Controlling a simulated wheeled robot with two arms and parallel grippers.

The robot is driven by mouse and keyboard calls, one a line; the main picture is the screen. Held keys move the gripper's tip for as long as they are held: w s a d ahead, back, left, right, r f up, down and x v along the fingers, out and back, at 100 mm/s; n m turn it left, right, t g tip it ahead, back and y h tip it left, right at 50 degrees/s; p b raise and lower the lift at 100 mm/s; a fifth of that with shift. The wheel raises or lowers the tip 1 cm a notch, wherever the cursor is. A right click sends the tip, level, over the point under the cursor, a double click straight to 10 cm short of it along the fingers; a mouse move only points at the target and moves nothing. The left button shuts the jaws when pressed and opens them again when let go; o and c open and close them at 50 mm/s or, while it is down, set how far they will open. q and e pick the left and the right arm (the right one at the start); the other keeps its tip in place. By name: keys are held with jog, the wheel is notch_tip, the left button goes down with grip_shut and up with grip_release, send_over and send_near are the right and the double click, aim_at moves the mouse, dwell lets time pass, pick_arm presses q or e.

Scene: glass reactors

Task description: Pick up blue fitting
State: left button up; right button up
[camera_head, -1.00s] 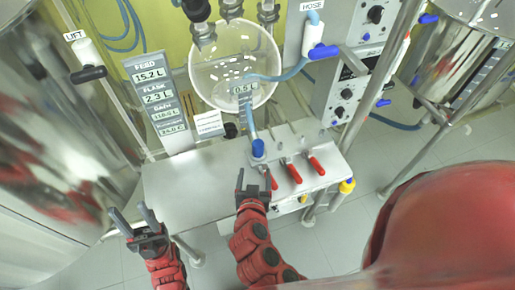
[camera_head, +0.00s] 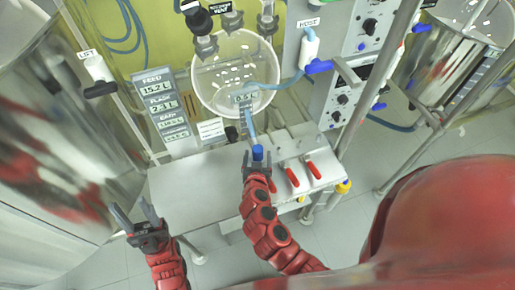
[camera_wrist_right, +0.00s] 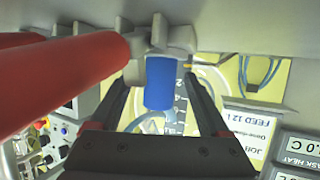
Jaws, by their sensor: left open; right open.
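The blue fitting (camera_head: 257,153) stands at the end of a light blue hose (camera_head: 250,122) on the metal bench. My right gripper (camera_head: 258,160) is open, and in the head view its fingertips are beside the fitting. In the right wrist view the blue fitting (camera_wrist_right: 160,82) shows between the two open fingers of my right gripper (camera_wrist_right: 160,92), with gaps on both sides. My left gripper (camera_head: 134,215) is open and empty, left of the bench's front edge.
The metal bench (camera_head: 195,190) has a clear left part. Red-handled valves (camera_head: 291,177) stand just right of the fitting; a red handle (camera_wrist_right: 70,75) looms large in the wrist view. A round clear vessel (camera_head: 235,75) hangs behind. A large steel tank (camera_head: 60,130) is at left.

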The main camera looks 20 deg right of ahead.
jog(key=shift+x, duration=0.85)
grip_shut()
